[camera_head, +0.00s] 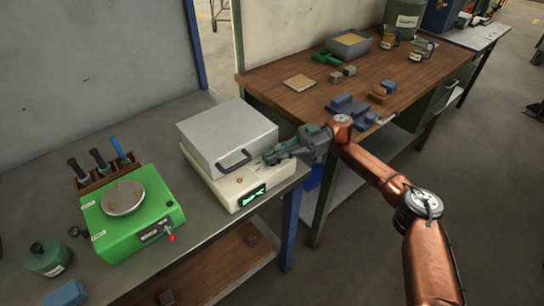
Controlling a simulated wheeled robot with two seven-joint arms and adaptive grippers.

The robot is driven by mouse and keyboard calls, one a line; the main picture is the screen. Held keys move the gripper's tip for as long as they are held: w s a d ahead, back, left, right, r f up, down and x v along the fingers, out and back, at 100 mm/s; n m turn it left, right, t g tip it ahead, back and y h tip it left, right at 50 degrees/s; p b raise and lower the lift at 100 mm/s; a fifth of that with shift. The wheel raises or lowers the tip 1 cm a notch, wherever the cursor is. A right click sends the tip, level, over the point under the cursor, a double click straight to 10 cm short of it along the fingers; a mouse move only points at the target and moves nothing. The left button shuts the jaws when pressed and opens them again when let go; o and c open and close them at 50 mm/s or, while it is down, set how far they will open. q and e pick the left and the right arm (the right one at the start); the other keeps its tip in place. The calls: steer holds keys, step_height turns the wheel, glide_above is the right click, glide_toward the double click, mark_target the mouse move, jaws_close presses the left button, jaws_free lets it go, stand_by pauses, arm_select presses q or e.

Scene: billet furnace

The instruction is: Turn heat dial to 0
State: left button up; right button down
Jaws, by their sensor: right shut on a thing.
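The billet furnace (222,139) is a grey box with a dark handle, sitting on a cream base (222,188) at the right end of the grey bench. A lit green display (253,195) is on the base's front. My right gripper (269,157) reaches in from the right, at the base's right end beside the furnace box. It is shut on the heat dial, which the fingers hide. The dial's setting cannot be read. My left gripper is not in view.
A green device with a round metal plate (123,197) stands left of the furnace, with a tool rack (102,172) behind it. A green canister (48,257) is at the far left. A wooden workbench (300,103) with blue blocks and trays stands behind my right arm.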

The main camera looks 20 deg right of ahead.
steer(key=shift+a+f, duration=0.1)
steer(key=shift+f, duration=0.1)
steer(key=c, duration=2.1)
jaws_free()
steer(key=shift+r, duration=0.1)
steer(key=shift+w+d, duration=0.25)
steer(key=shift+d, duration=1)
steer(key=shift+w+d, duration=0.25)
steer(key=shift+d, duration=0.95)
steer(key=shift+w+d, duration=0.25)
steer(key=shift+d, duration=1)
